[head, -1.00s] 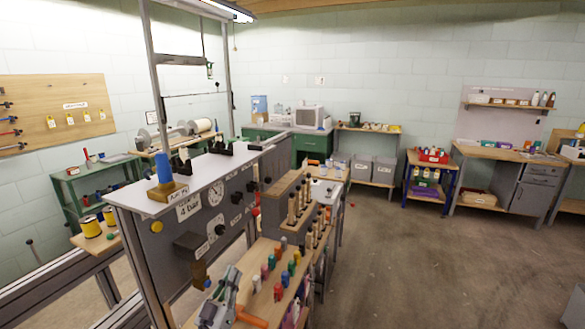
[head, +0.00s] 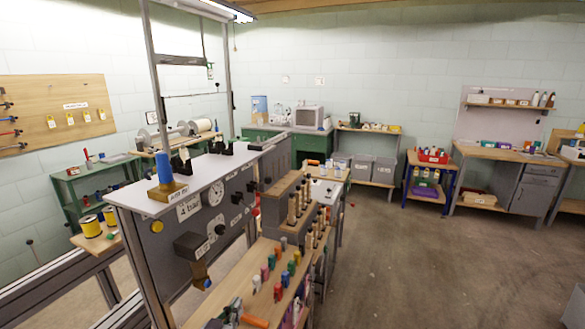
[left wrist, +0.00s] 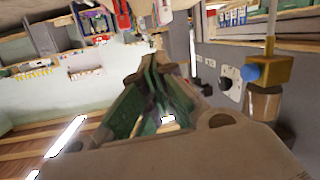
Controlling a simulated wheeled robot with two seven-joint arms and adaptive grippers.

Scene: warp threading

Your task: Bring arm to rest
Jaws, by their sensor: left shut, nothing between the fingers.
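My left gripper (head: 229,312) shows only in part at the bottom edge of the head view, beside the front end of the wooden peg shelf (head: 240,280). In the left wrist view its fingers (left wrist: 155,65) come together with nothing held between them. The rest of my left arm is cut off below the head view. My right gripper is in neither view now.
A grey machine panel (head: 160,265) with dials and a blue cone (head: 164,167) on top stands left of the shelf. Several coloured pegs (head: 278,292) stand on the shelf. Floor (head: 420,260) at right is clear.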

